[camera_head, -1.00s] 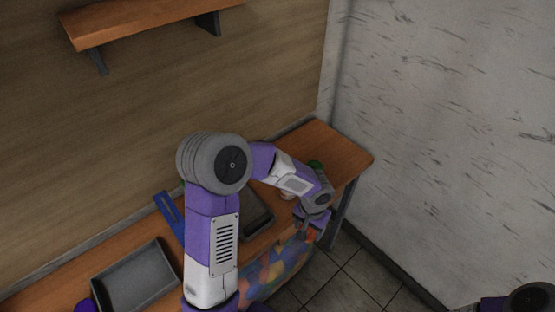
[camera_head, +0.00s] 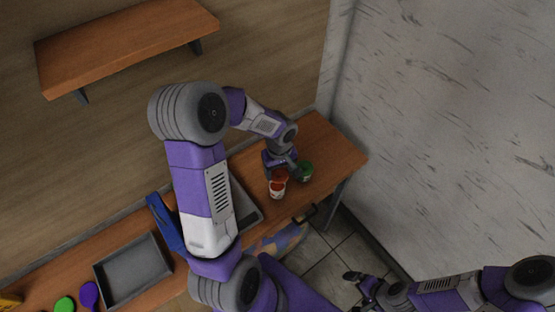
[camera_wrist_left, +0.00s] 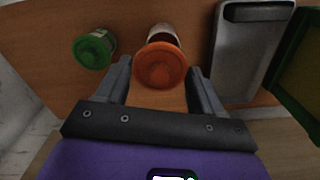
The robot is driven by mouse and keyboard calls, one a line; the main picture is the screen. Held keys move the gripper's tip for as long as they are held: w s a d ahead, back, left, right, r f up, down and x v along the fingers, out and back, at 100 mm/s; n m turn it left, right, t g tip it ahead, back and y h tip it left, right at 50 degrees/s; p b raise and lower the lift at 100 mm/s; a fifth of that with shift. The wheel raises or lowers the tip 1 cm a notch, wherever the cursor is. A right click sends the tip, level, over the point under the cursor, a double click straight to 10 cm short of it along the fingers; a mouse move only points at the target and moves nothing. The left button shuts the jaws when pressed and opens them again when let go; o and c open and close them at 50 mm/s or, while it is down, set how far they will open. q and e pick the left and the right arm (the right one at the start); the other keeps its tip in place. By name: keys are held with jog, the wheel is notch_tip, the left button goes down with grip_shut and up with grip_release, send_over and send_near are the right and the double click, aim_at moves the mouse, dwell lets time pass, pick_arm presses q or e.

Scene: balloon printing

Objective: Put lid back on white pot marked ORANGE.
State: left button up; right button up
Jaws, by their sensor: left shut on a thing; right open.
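My left gripper (camera_head: 282,172) is shut on an orange lid (camera_wrist_left: 160,66), which sits between its fingers in the left wrist view. The white pot with orange markings (camera_head: 277,189) stands upright on the wooden table, just below and in front of the lid in the head view. In the left wrist view the pot (camera_wrist_left: 164,33) shows partly behind the lid. I cannot tell whether lid and pot touch. My right gripper (camera_head: 358,283) is open and empty, low at the right, away from the table.
A green-lidded pot (camera_head: 305,171) stands close beside on the right in the head view. A grey tray (camera_head: 245,209) lies left of the pots, partly hidden by my arm. Another grey tray (camera_head: 133,272), a blue object (camera_head: 165,222) and a wall shelf (camera_head: 128,42) are further left.

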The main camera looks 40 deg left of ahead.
pick_arm(q)
jog(key=shift+s+a+r+n, duration=0.1)
jog(key=shift+a+r+n, duration=0.15)
jog(key=shift+a+n, duration=0.05)
jog(key=shift+s+f, duration=0.1)
notch_tip(320, 180, down, 5)
jog(key=b, duration=0.3)
jog(key=shift+f+b, duration=0.65)
jog(key=shift+b, duration=0.3)
jog(key=shift+b, duration=0.45)
dwell(0.6)
jog(key=shift+f+b, duration=0.15)
jog(key=shift+b, duration=0.45)
dwell(0.9)
jog(key=o, duration=1.1)
jog(key=shift+c, duration=0.2)
jog(key=shift+o, duration=0.3)
